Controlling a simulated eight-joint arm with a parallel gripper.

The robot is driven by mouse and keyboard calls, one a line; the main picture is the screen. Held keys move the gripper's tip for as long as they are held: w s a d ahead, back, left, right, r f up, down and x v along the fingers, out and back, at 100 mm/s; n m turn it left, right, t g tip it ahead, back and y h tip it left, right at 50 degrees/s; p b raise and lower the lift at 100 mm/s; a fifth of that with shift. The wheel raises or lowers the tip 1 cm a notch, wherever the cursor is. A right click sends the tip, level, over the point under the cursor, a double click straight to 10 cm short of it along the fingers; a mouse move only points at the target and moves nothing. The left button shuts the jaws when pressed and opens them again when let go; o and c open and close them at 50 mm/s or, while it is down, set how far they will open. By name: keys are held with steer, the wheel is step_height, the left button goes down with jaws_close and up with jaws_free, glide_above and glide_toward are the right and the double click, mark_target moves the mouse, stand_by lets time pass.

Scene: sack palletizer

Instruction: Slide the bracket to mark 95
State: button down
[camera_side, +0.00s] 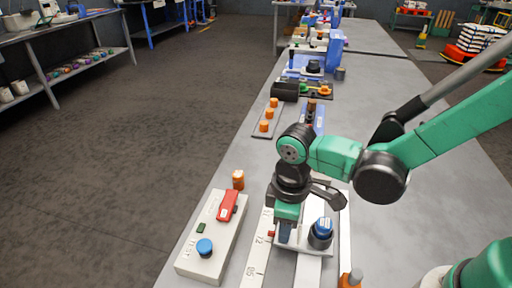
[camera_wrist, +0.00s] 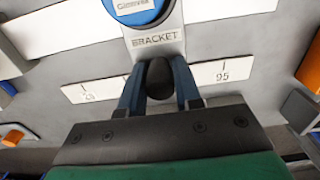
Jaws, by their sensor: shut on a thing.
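The bracket (camera_wrist: 168,40) is a light grey plate with the word BRACKET on it and a round blue-topped part (camera_wrist: 135,8). In the side view the bracket (camera_side: 304,246) sits on its rail, with the blue-capped cylinder standing on it. My gripper (camera_wrist: 158,77) is shut on the bracket's dark knob (camera_wrist: 158,84), one blue finger on each side. In the side view my gripper (camera_side: 285,226) points down at the bracket's left end. A white scale strip (camera_wrist: 208,73) runs beside it.
Left of the scale is a pale control box (camera_side: 212,238) with a red lever (camera_side: 228,205), a green button and a blue knob. A plate with orange pegs (camera_side: 267,120) lies farther back. An orange-and-grey piece (camera_side: 351,279) is at the front right.

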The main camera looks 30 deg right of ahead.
steer(key=shift+s+a, duration=2.5)
steer(key=shift+a, duration=0.05)
steer(key=shift+c, duration=2.2)
jaws_free()
steer(key=shift+r, duration=0.1)
steer(key=shift+r, duration=2.15)
steer(key=shift+r, duration=0.1)
step_height(320, 180, up, 3)
steer(key=shift+r, duration=0.15)
